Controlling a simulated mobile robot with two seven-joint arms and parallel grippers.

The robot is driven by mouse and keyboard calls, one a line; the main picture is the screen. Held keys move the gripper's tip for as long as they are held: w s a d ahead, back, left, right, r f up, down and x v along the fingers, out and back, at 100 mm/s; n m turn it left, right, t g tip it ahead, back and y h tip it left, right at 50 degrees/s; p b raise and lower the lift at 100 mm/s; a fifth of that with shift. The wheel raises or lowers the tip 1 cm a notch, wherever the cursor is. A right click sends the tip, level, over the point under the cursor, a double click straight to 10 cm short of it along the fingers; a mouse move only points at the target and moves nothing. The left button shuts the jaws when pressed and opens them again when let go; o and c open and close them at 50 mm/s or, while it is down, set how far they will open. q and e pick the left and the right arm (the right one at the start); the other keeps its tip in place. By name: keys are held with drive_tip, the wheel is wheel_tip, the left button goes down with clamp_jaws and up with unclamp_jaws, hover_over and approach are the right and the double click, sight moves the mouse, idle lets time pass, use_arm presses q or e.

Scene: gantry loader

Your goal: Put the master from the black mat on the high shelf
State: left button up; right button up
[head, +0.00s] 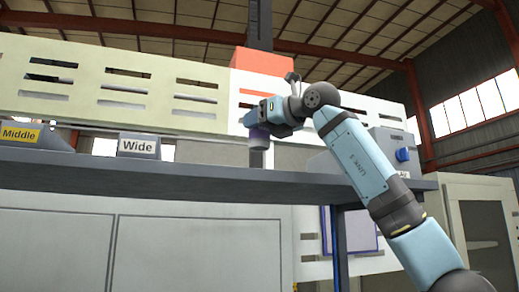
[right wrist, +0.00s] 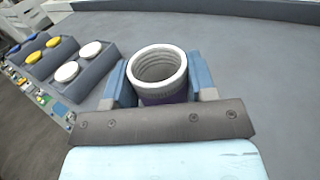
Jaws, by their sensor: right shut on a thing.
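The master (right wrist: 158,68) is a cylinder with a white ribbed ring at its open top and a dark purple body below. My right gripper (right wrist: 160,88) is shut on it, one blue finger on each side. In the head view the right gripper (head: 254,116) holds the master (head: 259,136) upright over the high shelf (head: 210,178), a long dark grey board seen from below its edge. I cannot tell whether the master's base touches the shelf. The black mat and my left gripper are not in view.
On the shelf stand a "Middle" label block (head: 22,134) and a "Wide" label block (head: 138,146). A grey box with a blue knob (head: 403,154) is at the right end. In the wrist view, grey blocks with coloured discs (right wrist: 78,62) lie left; the shelf surface behind the master is clear.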

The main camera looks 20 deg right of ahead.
sight(267, 146)
wheel_tip(267, 146, down, 5)
drive_tip(key=shift+s+a+r, duration=0.1)
drive_tip(key=shift+s, duration=0.05)
drive_tip(key=shift+f, duration=0.4)
drive_tip(key=shift+f, duration=0.2)
drive_tip(key=o, duration=1.1)
drive_tip(key=shift+o, duration=0.2)
